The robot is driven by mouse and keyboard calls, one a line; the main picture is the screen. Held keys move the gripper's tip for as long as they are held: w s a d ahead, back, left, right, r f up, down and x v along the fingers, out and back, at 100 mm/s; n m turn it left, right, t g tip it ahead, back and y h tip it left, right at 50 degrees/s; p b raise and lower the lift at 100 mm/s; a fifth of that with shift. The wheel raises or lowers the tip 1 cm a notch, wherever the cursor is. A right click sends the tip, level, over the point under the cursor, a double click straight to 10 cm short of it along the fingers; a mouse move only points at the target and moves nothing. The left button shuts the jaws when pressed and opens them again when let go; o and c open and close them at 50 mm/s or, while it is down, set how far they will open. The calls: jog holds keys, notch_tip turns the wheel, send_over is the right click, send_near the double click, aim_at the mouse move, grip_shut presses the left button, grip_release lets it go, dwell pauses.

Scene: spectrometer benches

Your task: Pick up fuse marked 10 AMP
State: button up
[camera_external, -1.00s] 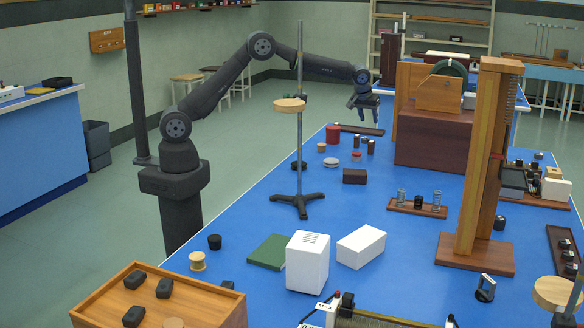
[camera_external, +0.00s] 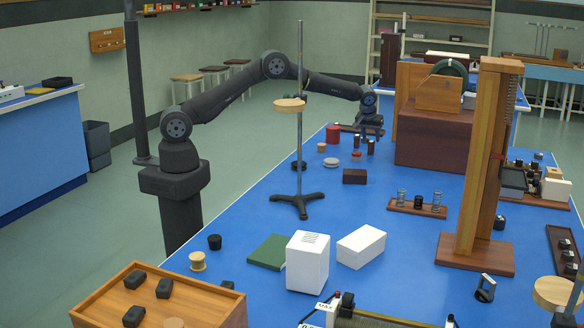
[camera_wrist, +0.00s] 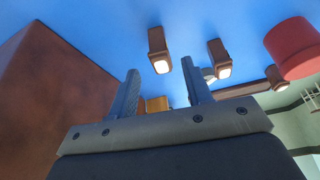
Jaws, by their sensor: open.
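My gripper (camera_external: 369,130) is low over the far end of the blue bench. In the wrist view my gripper (camera_wrist: 161,80) has its two fingers apart with nothing held. Two small brown pieces with pale ends, (camera_wrist: 159,50) and (camera_wrist: 219,60), lie beyond the fingertips in the wrist view. In the external view small dark brown upright pieces, (camera_external: 357,141) and (camera_external: 371,147), stand just below my gripper. No 10 AMP marking is readable, so I cannot tell which piece is that fuse. A small yellowish-brown thing (camera_wrist: 157,104) shows between the fingers, partly hidden.
A red cylinder (camera_external: 333,134) stands left of my gripper. A large brown box (camera_external: 433,138) stands close on the right and fills the left of the wrist view (camera_wrist: 50,80). A tall stand (camera_external: 299,190) and a dark brown block (camera_external: 354,176) are nearer the camera.

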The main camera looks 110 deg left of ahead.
aim_at(371, 142)
jog(key=x, duration=0.5)
jog(key=shift+s+f, duration=0.1)
jog(key=shift+f, duration=0.05)
grip_shut()
